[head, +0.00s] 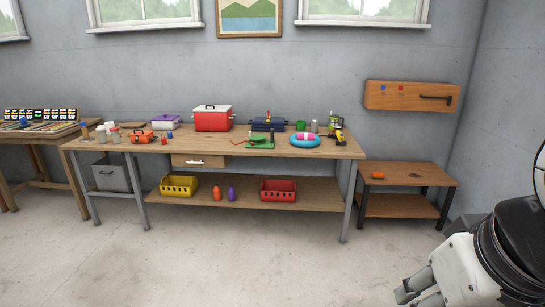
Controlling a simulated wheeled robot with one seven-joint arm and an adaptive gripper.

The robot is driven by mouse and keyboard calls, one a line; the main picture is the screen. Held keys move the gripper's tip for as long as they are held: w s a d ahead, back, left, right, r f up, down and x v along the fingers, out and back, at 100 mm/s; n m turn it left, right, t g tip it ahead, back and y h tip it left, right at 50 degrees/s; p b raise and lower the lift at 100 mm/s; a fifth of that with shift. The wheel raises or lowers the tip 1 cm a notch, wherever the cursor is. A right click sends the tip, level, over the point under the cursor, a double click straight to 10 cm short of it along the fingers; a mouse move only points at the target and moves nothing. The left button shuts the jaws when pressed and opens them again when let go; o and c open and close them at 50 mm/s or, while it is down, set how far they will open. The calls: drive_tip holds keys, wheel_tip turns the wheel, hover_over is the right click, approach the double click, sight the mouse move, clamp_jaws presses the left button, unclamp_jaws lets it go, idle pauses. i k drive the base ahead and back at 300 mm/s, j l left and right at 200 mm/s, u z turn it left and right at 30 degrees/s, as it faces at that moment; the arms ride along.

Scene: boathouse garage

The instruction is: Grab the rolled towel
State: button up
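A pink roll (304,136) lies in the middle of a teal ring (304,145) near the right end of the long workbench; it looks like the rolled towel, though it is small here. A small orange cylinder-like thing (377,175) lies on the low side bench; I cannot tell what it is. My gripper (410,298) is at the bottom right, low over the floor and well away from both benches. Its two grey fingers stand apart with nothing seen between them. The lower finger is partly cut off by the frame.
The long workbench (230,150) holds a red cooler (212,118), a dark blue box (267,124), a green board (260,142) and a yellow-black tool (339,136) close to the ring. The low side bench (409,174) stands to its right. The floor in front is clear.

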sight(301, 135)
drive_tip(key=i, duration=0.95)
drive_tip(key=i+z, duration=0.1)
drive_tip(key=i, duration=0.85)
drive_tip(key=i+j, duration=0.15)
drive_tip(key=i, duration=0.8)
drive_tip(key=i+j+z, duration=0.1)
drive_tip(key=i, duration=0.85)
